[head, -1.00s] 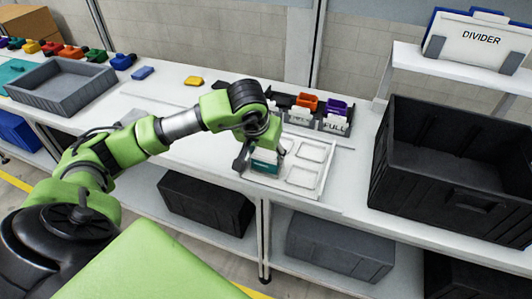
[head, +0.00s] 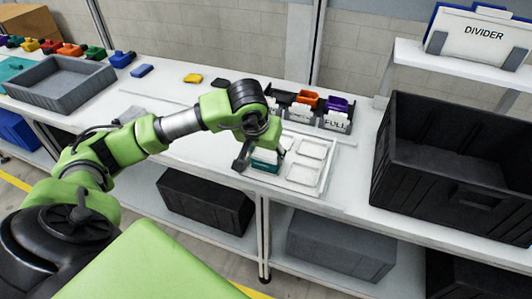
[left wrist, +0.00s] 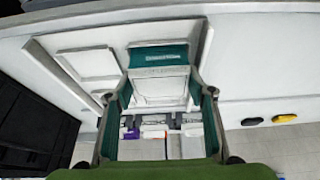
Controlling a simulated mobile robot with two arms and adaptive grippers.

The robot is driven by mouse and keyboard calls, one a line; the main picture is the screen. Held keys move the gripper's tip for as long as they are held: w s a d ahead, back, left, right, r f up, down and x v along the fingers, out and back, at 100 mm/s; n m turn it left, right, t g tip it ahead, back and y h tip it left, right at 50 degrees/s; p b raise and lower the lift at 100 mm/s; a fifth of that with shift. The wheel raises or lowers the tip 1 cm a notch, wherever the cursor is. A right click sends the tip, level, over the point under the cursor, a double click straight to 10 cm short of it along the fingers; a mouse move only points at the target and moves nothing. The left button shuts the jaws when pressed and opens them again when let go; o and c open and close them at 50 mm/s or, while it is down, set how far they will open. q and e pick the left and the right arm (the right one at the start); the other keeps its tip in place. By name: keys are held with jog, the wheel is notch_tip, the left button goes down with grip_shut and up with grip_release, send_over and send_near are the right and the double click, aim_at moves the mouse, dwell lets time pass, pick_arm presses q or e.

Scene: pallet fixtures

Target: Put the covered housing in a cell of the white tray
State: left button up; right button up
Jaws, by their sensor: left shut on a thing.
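The covered housing (head: 264,164) is a teal box, its cover mostly hidden by my gripper. My left gripper (head: 262,155) is shut on it, pointing down. The housing is at the front left cell of the white tray (head: 303,174); I cannot tell whether it touches the cell floor. The other visible cells look empty. In the left wrist view the housing (left wrist: 158,55) shows its teal, lettered side between the fingers (left wrist: 160,118), and the tray (left wrist: 88,64) lies beside it. My right gripper is not in view.
Behind the tray stands a black rack (head: 335,125) with orange and purple bins and a "FULL" label. A large black crate (head: 455,165) is to the right. A grey bin (head: 62,90) and small coloured parts lie left. The bench's front edge is close to the tray.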

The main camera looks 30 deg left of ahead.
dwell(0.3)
pick_arm(q)
jog(key=o, duration=1.2)
jog(key=v, duration=1.2)
jog(key=shift+s+f, duration=0.1)
jog(key=shift+f, duration=0.05)
